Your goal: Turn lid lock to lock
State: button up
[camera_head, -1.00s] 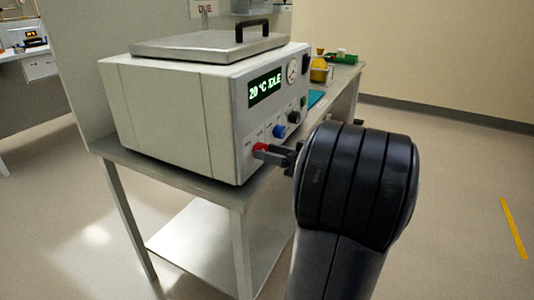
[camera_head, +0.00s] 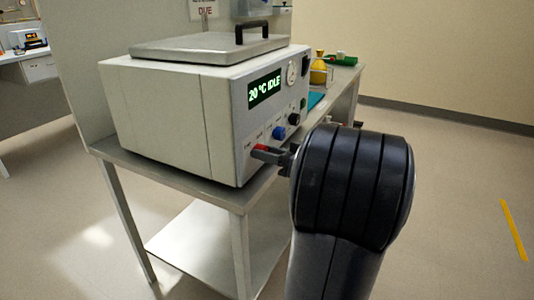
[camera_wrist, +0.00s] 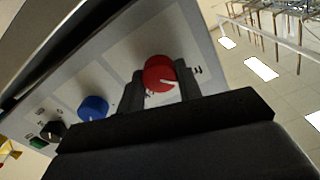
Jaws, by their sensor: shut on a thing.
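The red lid lock knob (camera_wrist: 159,74) sits low on the front panel of the beige bath unit (camera_head: 160,105), in the wrist view between my two fingers. A white pointer line shows on its face. My gripper (camera_wrist: 160,85) is shut on the knob, one finger on each side. In the head view my gripper (camera_head: 268,152) reaches the panel's lower left, and only a little red of the knob (camera_head: 261,147) shows. The flat lid (camera_head: 205,47) with its black handle lies closed on top. The display reads 20 °C IDLE.
A blue knob (camera_wrist: 93,108) and a black knob (camera_wrist: 51,131) are beside the red one on the panel. A yellow vessel (camera_head: 318,70) and a green item (camera_head: 345,60) stand farther back on the bench. Open floor lies to the right.

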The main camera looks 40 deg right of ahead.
dwell(0.3)
jog(key=shift+m+p, duration=3.8)
jog(key=shift+m, duration=5.1)
jog(key=shift+f, duration=0.1)
jog(key=o, duration=1)
jog(key=shift+c, duration=0.2)
jog(key=p+v, duration=0.1)
jog(key=v, duration=0.9)
jog(key=shift+s+d, duration=0.2)
jog(key=shift+s, duration=0.15)
